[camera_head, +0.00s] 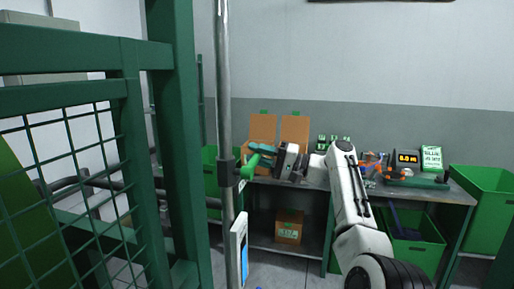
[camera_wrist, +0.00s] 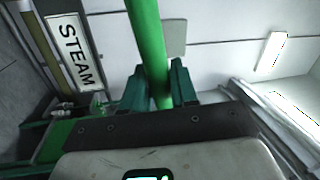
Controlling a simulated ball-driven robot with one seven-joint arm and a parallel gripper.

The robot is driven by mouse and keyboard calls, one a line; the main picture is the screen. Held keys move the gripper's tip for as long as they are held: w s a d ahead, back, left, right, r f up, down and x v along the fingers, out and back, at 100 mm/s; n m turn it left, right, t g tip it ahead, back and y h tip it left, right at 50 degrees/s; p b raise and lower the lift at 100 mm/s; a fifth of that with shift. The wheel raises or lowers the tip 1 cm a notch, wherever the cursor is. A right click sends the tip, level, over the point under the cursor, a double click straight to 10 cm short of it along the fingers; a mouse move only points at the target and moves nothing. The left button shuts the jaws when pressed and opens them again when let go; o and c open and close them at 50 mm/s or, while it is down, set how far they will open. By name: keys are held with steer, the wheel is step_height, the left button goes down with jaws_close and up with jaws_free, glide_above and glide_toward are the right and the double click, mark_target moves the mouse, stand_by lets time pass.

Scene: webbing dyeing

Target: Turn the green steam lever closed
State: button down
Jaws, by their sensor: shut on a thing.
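The green steam lever (camera_head: 252,165) sticks out from a dark valve body on a grey vertical pipe in the head view. In the wrist view the lever (camera_wrist: 148,45) is a bright green bar running from the top edge down between my fingers. My gripper (camera_wrist: 160,88) has its two dark green fingers shut on the lever, one on each side. In the head view my gripper (camera_head: 267,160) reaches the lever from the right. A white STEAM label (camera_wrist: 76,52) shows at the left in the wrist view. The lever's far end is out of the wrist view.
A green mesh guard frame (camera_head: 128,130) stands at the left, close to the pipe (camera_head: 224,80). Behind is a workbench (camera_head: 455,193) with tools and a display (camera_head: 406,160). Green bins (camera_head: 487,205) stand at the right. A cardboard box (camera_head: 289,226) sits on the lower shelf.

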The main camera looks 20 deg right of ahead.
steer(key=shift+w+d+f+m+t, duration=0.15)
steer(key=shift+f+m+t, duration=0.15)
steer(key=shift+f+m, duration=0.7)
steer(key=shift+r+m+h, duration=0.1)
steer(key=shift+m+h, duration=0.2)
steer(key=c, duration=1)
jaws_free()
steer(key=b+v, duration=0.1)
steer(key=v, duration=0.9)
steer(key=shift+s+d+b, duration=0.25)
steer(key=shift+s+b, duration=0.05)
steer(key=shift+b, duration=0.1)
